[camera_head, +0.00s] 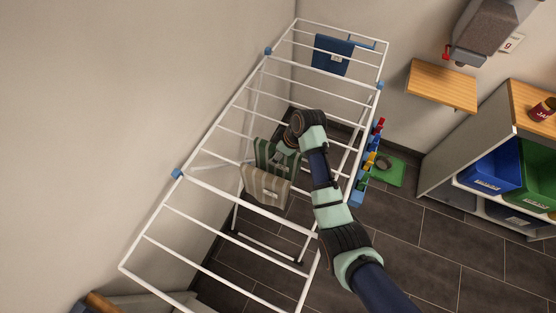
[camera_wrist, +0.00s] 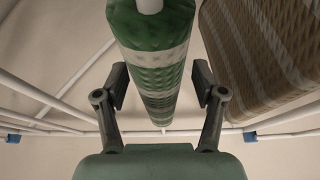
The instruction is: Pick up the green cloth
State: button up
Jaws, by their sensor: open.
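The green cloth (camera_head: 265,154) has pale stripes and hangs over a bar in the middle of the white drying rack (camera_head: 152,242). My arm reaches over the rack, and my gripper (camera_head: 286,148) is at the cloth, covering part of it in the head view. In the wrist view, my gripper (camera_wrist: 160,86) is open, with one finger on each side of the hanging green cloth (camera_wrist: 150,62). Gaps show between the fingers and the cloth.
A beige striped cloth (camera_head: 265,187) hangs close beside the green one; it also shows at upper right in the wrist view (camera_wrist: 262,50). A blue cloth (camera_head: 331,55) hangs at the rack's far end. Coloured pegs (camera_head: 370,160) line its right side. A shelf unit (camera_head: 470,150) stands right.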

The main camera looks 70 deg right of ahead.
grip_shut()
dwell(0.5)
